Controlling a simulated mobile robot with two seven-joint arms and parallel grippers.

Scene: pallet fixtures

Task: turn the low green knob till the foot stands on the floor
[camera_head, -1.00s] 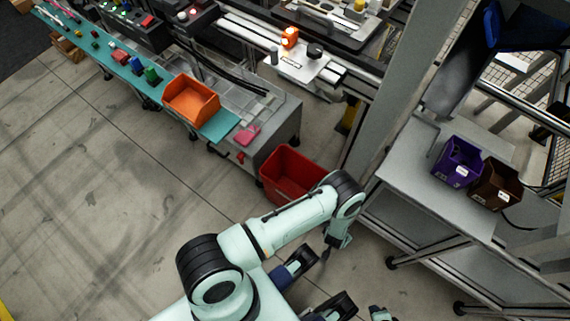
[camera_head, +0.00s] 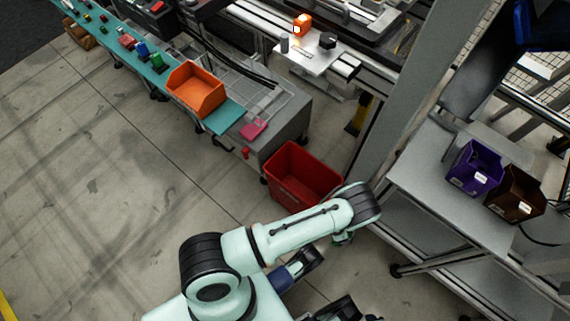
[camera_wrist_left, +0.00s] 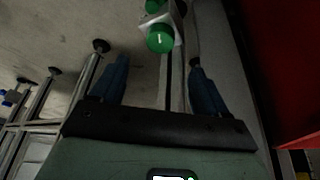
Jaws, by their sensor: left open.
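In the left wrist view a round green knob (camera_wrist_left: 160,40) with a small white mark sits on a pale plate. Another green part (camera_wrist_left: 153,6) shows above it at the top edge; I cannot tell which is the lower one. My left gripper (camera_wrist_left: 158,64) is open, with its blue fingers apart on either side below the knob and nothing between them. The knob appears beyond the fingertips, not touched. A dark foot (camera_wrist_left: 101,46) ends a leg at the left; whether the knob's own foot meets the floor cannot be told. My right gripper is not clearly seen.
A red bin (camera_head: 303,175) stands on the floor near my left forearm; red also fills the right side of the wrist view (camera_wrist_left: 291,70). A grey bench frame (camera_head: 450,205) with purple (camera_head: 474,167) and brown bins (camera_head: 515,193) is at right. The floor at left is clear.

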